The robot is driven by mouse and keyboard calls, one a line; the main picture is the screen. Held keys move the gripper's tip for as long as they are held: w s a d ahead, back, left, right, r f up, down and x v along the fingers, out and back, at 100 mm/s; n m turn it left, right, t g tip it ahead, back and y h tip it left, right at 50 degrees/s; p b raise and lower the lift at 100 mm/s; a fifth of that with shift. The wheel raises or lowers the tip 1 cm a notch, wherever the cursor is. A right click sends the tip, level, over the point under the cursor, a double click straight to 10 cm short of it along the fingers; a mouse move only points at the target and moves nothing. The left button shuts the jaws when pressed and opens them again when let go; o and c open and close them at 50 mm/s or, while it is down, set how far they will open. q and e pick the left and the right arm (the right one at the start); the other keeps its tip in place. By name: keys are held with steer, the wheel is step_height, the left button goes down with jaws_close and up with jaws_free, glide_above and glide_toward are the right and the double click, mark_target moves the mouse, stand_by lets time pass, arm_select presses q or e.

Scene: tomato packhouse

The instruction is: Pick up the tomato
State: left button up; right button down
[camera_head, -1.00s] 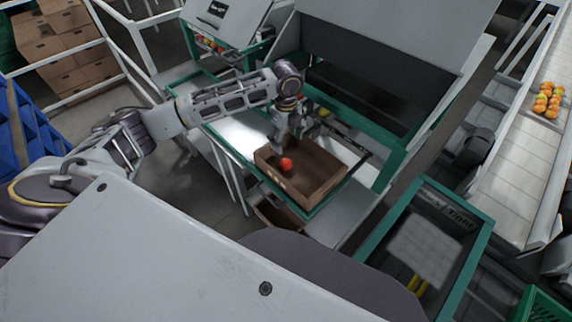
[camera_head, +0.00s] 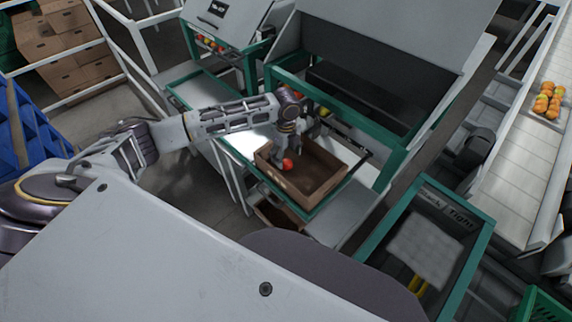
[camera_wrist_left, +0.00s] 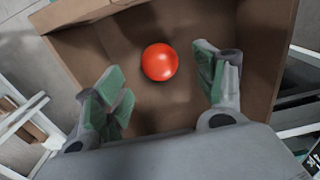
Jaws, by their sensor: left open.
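A red tomato (camera_head: 288,164) lies in an open brown cardboard box (camera_head: 322,196). In the left wrist view the tomato (camera_wrist_left: 160,62) rests on the box floor (camera_wrist_left: 185,105), ahead of and between the two fingers. My left gripper (camera_head: 286,156) reaches down into the box and is open, with nothing between its green-padded fingers. In the left wrist view the left gripper (camera_wrist_left: 160,88) has one finger on each side, both apart from the tomato. My right gripper is not in view.
The box stands on a green-edged grey stand (camera_head: 335,233). A dark bin behind it has a green frame (camera_head: 340,112). Orange tomatoes (camera_head: 547,100) lie on a white conveyor (camera_head: 520,180) at the right. A green-framed bin (camera_head: 430,240) stands at the front right.

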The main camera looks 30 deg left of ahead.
mark_target(286, 161)
arm_select(q)
steer(key=shift+s+f, duration=0.1)
steer(key=shift+f, duration=0.75)
step_height(286, 161, down, 2)
steer(key=shift+f, duration=0.75)
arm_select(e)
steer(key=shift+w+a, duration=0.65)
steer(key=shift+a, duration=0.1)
